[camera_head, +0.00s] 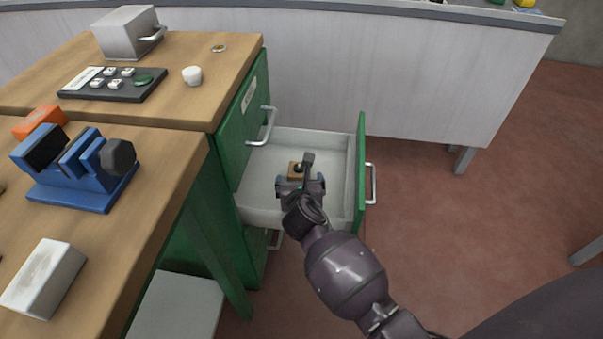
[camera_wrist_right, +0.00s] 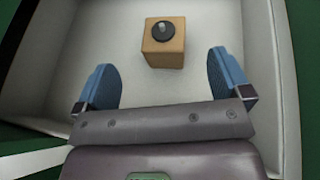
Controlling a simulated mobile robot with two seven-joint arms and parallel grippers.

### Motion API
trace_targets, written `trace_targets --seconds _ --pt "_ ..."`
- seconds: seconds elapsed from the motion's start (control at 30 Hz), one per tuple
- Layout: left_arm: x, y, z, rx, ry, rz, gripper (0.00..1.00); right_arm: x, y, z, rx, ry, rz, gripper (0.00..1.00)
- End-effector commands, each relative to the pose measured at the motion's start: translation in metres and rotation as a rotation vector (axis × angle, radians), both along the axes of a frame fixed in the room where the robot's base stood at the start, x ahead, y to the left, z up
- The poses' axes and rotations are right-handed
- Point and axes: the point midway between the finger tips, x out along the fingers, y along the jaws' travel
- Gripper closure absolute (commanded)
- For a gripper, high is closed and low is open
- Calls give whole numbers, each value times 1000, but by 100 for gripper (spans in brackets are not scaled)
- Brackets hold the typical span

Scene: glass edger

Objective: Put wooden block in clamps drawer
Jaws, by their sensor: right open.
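The wooden block (camera_wrist_right: 163,52) is a small tan cube with a dark round knob on top. It sits on the pale floor of the open drawer, and in the head view the block (camera_head: 295,169) shows just beyond my gripper. The drawer (camera_head: 310,143) has a white inside and a green front and is pulled out from the green cabinet. My right gripper (camera_head: 301,182) is over the drawer. In the right wrist view its two blue fingers (camera_wrist_right: 164,80) are spread wide with nothing between them, and the block is apart from them, ahead. My left gripper is not in view.
The wooden bench top left of the drawer holds a blue vise (camera_head: 75,165), a white block (camera_head: 43,278), a button panel (camera_head: 112,83), a white cup (camera_head: 192,75) and a grey box (camera_head: 126,32). A long white counter (camera_head: 400,65) stands behind.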

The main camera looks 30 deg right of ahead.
Motion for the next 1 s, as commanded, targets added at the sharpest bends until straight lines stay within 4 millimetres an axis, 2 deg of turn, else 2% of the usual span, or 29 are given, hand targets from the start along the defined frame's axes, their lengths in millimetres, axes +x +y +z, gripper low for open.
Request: trace_targets --seconds 0.03,0.1,0.4,1.0 --pt "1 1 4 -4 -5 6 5 -6 3 10 0 -8 0 4" --pt "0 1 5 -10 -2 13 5 -16 6 14 -1 -6 -1 4" --pt "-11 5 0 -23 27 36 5 -42 17 21 -1 -3 0 4" --pt "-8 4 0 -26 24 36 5 -45 18 19 -1 0 -1 4"
